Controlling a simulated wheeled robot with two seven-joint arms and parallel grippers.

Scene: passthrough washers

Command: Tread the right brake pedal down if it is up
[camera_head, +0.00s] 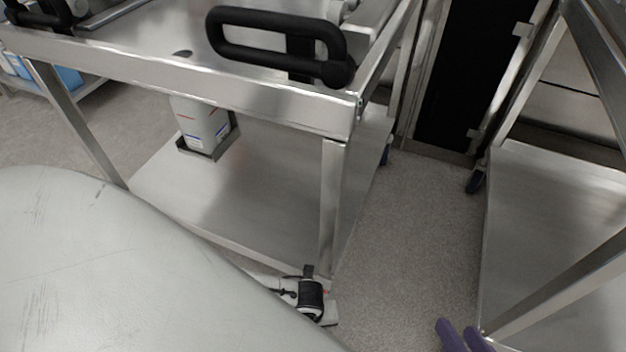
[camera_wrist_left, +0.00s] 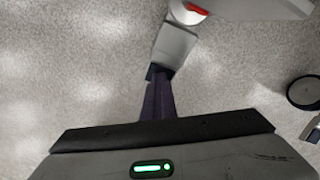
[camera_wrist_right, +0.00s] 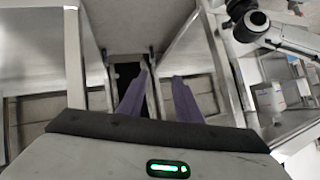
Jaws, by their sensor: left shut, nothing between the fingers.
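In the left wrist view, a grey pedal-like lever (camera_wrist_left: 173,46) sticks out from a white caster housing with a red mark (camera_wrist_left: 197,9). My left gripper (camera_wrist_left: 159,78) is shut and empty, its purple fingertips right at the lever's dark near end; I cannot tell if they touch. The lever's tilt, up or down, is not clear. In the head view, a black and white caster assembly (camera_head: 311,298) sits at the foot of the steel cart's (camera_head: 240,98) near right leg. My right gripper (camera_head: 456,329) is open and empty, low at right; its fingers also show in the right wrist view (camera_wrist_right: 160,76).
A second steel cart (camera_head: 560,200) stands at right. Speckled floor (camera_head: 410,230) is clear between them. My pale arm link covers the head view's lower left.

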